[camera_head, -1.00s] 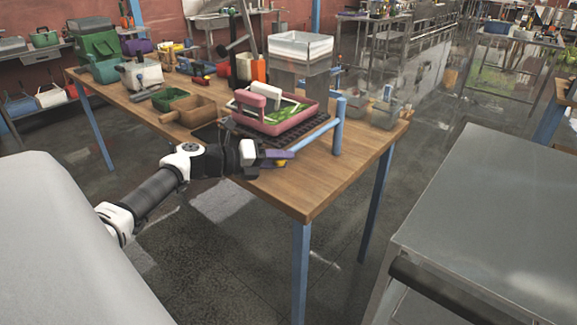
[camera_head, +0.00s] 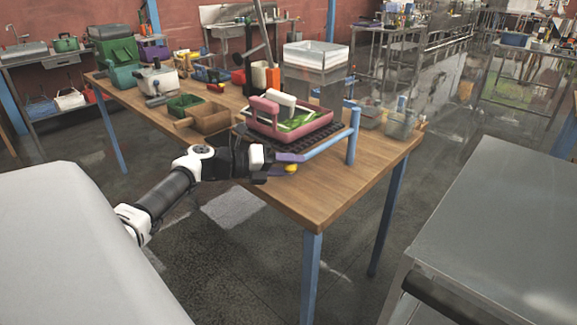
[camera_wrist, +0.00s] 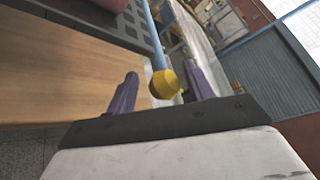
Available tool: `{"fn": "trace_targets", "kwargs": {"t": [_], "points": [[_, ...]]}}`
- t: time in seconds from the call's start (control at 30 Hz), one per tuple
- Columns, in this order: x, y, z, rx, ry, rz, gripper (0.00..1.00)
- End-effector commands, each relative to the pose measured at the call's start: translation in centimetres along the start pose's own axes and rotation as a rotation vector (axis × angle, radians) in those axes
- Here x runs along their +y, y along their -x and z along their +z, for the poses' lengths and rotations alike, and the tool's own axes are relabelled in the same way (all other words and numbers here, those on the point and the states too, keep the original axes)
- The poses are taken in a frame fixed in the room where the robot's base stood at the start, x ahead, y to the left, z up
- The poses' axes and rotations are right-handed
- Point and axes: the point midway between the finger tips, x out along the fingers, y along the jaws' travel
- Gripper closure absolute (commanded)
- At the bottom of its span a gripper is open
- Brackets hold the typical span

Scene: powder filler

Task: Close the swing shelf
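The swing shelf is a black grated plate (camera_head: 250,135) at the table's near side, with a pink tray on it. A blue bar (camera_head: 328,147) runs from a blue upright post (camera_head: 352,135) toward my gripper (camera_head: 285,163). A yellow knob (camera_head: 291,169) sits at the bar's end; the wrist view also shows this knob (camera_wrist: 165,83). My gripper (camera_wrist: 160,88) is open, its purple fingers on either side of the knob. The knob lies closer to the right finger; whether they touch is unclear. The plate's far part is hidden by the pink tray.
The pink tray (camera_head: 272,131) holds a green item and a white-handled piece. The wooden table (camera_head: 300,195) also carries bins (camera_head: 208,120), tools and a clear-walled box (camera_head: 316,68). A grey metal surface (camera_head: 490,230) stands at right. Open floor lies between.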

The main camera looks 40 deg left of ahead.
Motion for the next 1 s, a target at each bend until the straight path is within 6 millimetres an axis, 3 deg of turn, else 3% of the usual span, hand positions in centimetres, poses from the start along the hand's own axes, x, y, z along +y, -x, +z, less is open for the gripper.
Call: {"fn": "trace_targets", "kwargs": {"t": [0.27, 0.37, 0.8, 1.0], "points": [[0.1, 0.6, -0.1, 0.002, 0.0, -0.002, 0.47], [0.2, 2.0, -0.2, 0.0, -0.001, 0.0, 0.47], [0.2, 11.4, -0.1, -0.002, 0.0, 0.0, 0.47], [0.0, 13.5, 0.0, -0.001, 0.0, -0.001, 0.47]]}}
